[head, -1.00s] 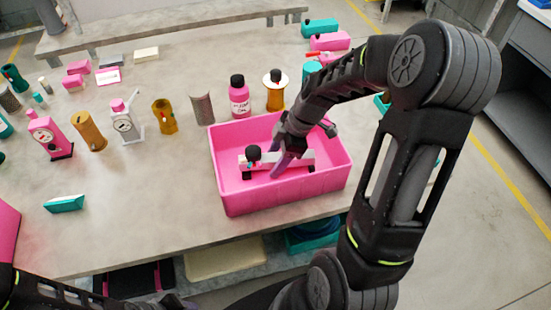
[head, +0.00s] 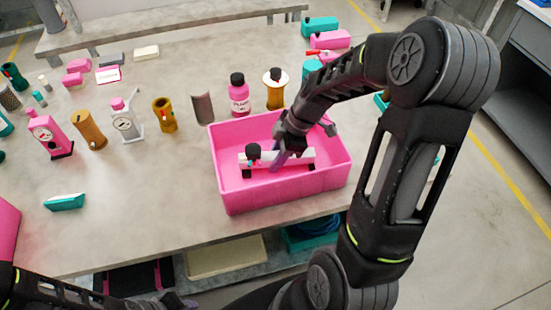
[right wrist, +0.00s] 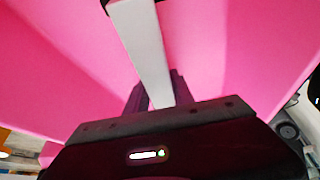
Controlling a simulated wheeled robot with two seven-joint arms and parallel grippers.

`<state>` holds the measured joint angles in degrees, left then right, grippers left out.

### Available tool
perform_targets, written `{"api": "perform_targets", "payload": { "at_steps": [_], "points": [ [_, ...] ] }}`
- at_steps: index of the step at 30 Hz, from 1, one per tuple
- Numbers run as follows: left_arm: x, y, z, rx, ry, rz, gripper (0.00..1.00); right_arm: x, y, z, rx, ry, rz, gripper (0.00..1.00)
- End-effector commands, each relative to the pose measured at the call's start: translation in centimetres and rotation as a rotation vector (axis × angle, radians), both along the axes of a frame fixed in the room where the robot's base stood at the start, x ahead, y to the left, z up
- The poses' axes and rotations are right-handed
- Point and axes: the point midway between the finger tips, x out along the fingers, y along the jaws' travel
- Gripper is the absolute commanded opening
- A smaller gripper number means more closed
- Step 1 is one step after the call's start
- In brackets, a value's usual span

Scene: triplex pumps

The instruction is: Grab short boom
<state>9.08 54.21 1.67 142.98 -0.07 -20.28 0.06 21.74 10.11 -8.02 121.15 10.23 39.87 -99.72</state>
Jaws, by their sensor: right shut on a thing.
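The short boom (head: 305,157) is a white bar with a black knob and dark ends. It lies inside the pink bin (head: 285,201), roughly level. My right gripper (head: 277,160) reaches down into the bin from above and is shut on the bar near its middle. In the right wrist view the white bar (right wrist: 145,45) runs up from between the dark fingers (right wrist: 157,92), with pink bin walls around it. My left gripper (head: 178,302) shows only partly at the bottom edge, below the table, and its jaws cannot be made out.
A pink bottle (head: 238,96) and a gold cylinder with a white collar (head: 274,92) stand just behind the bin. A teal block (head: 64,202) lies at the front left of the table (head: 140,220). Several gauges and cylinders stand at left. The table's front middle is clear.

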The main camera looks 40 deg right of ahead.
Motion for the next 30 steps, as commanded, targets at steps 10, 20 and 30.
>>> {"api": "perform_targets", "payload": {
  "at_steps": [10,20,30],
  "points": [
    [0.0,0.0,0.0,0.000,0.000,0.000,0.28,0.0,0.0,0.0,0.000,0.000,0.000,0.00],
    [0.0,0.0,0.0,0.000,0.000,0.000,0.28,0.0,0.0,0.0,0.000,-0.001,0.000,0.00],
    [0.0,0.0,-0.1,0.000,0.000,0.000,0.28,0.1,0.0,1.0,-0.001,-0.004,-0.001,0.00]
  ]
}}
